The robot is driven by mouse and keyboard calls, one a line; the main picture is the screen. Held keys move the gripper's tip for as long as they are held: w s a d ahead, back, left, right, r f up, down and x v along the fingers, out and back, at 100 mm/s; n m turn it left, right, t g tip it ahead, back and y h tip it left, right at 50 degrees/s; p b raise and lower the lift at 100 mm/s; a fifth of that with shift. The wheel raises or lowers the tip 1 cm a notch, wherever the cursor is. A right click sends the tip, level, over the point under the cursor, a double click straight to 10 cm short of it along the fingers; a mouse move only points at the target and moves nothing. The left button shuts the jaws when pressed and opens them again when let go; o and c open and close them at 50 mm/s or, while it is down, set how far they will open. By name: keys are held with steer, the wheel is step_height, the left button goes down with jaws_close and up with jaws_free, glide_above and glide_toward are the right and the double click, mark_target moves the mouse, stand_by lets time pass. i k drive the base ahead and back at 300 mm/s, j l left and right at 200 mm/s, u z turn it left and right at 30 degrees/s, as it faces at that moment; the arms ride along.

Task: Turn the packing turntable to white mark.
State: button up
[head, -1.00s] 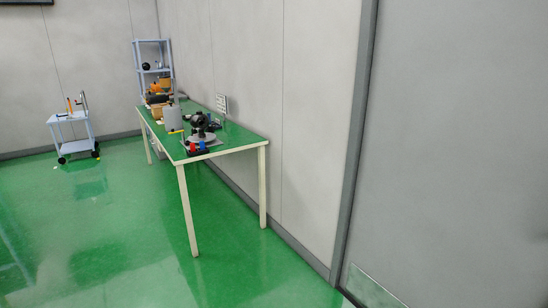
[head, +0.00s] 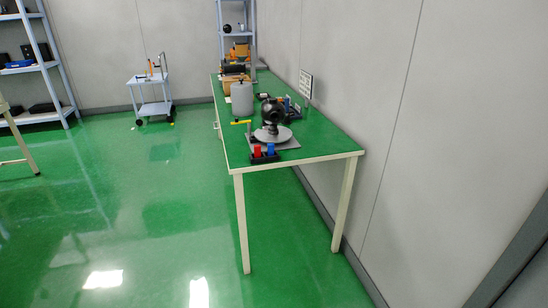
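A grey round disc (head: 272,135) on a grey base plate lies near the front end of the green-topped table (head: 310,144); it looks like the packing turntable. A dark round object stands on or just behind it. A small yellow-handled piece (head: 240,122) shows at its left. I cannot make out a white mark at this distance. My gripper is not in view.
A black holder with red and blue items (head: 264,154) sits at the table's front. A grey cylinder (head: 242,98) and brown boxes stand farther back. A white cart (head: 151,93) and shelves stand beyond. The green floor left of the table is clear.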

mark_target(273, 112)
steer(key=i+l+u, duration=0.6)
steer(key=i+l, duration=0.2)
steer(key=i, duration=0.05)
